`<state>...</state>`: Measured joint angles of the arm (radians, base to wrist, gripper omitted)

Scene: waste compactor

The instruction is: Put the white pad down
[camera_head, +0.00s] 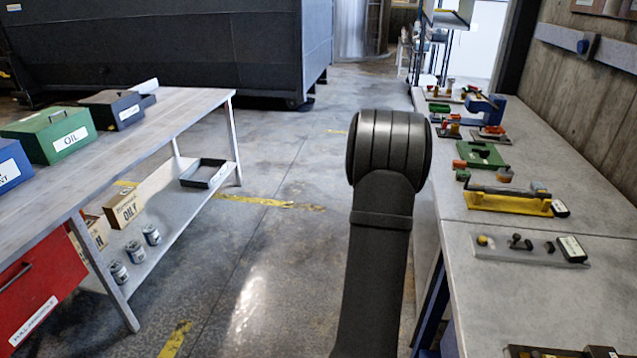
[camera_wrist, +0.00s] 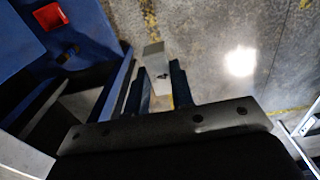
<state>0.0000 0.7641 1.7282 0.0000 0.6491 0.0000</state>
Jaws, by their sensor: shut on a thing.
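In the wrist view my gripper (camera_wrist: 157,75) is shut on a pale block-like piece, the white pad (camera_wrist: 153,58), which sticks out beyond the two dark fingers. A small dark mark shows on the pad's face. The pad is held in the air, with the concrete floor behind it. In the head view my arm rises in the middle, and my gripper and the held pad are not visible there.
Blue structure (camera_wrist: 75,30) with a red patch lies left of my gripper in the wrist view. A workbench (camera_head: 590,290) with tools and plates stands at right. A table (camera_head: 185,110) with labelled boxes stands at left. Floor between them is open.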

